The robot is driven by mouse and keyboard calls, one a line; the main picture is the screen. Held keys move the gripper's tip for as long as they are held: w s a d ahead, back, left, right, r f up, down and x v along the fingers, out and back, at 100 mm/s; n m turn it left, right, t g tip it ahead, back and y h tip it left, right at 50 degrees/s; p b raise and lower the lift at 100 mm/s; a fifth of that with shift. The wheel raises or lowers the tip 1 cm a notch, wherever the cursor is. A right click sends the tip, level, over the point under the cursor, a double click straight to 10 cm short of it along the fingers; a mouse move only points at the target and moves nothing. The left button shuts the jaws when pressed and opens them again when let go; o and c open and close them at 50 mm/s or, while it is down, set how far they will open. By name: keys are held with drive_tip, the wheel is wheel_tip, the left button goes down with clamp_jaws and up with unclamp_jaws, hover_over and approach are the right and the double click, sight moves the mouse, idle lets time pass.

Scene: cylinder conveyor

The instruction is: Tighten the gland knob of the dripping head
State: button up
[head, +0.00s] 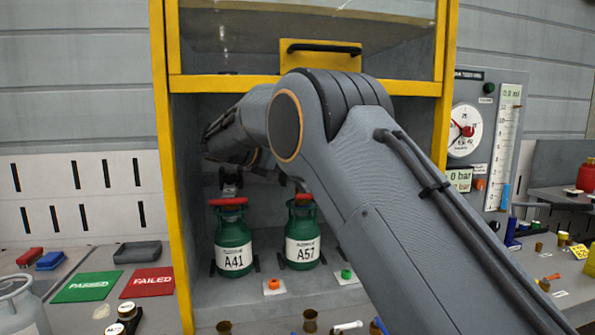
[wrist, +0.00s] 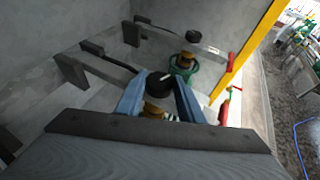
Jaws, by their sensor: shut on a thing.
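Two green cylinders stand side by side in the yellow-framed cabinet, A41 (head: 233,257) on the left and A57 (head: 302,251) on the right, each with a red part on top. My gripper (head: 230,182) reaches in above A41. In the wrist view, its two blue-grey fingers are shut on a black knob (wrist: 159,86) with a white mark, above a brass fitting (wrist: 154,109). The other head shows beyond, with its own black knob (wrist: 193,36), brass body (wrist: 188,60) and red end (wrist: 231,62). I cannot see any drip.
The raised cabinet door (head: 320,57) with its black handle is above my arm. A dial gauge (head: 465,130) stands right. Green PASSED (head: 87,287) and red FAILED (head: 148,282) mats lie left. Grey brackets (wrist: 88,48) are close by in the wrist view.

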drive_tip(key=o, duration=1.1)
drive_tip(key=shift+s+a, duration=0.1)
drive_tip(key=shift+a, duration=0.1)
drive_tip(key=shift+c, duration=0.2)
drive_tip(key=shift+d, duration=0.1)
drive_tip(key=shift+d+n+t+y+b, duration=0.1)
drive_tip(key=shift+n+t+y+b, duration=0.25)
drive_tip(key=shift+b, duration=0.7)
drive_tip(key=n+t+b, duration=0.1)
drive_tip(key=b, duration=0.2)
drive_tip(key=shift+d+f+y, duration=0.1)
drive_tip(key=shift+y, duration=0.25)
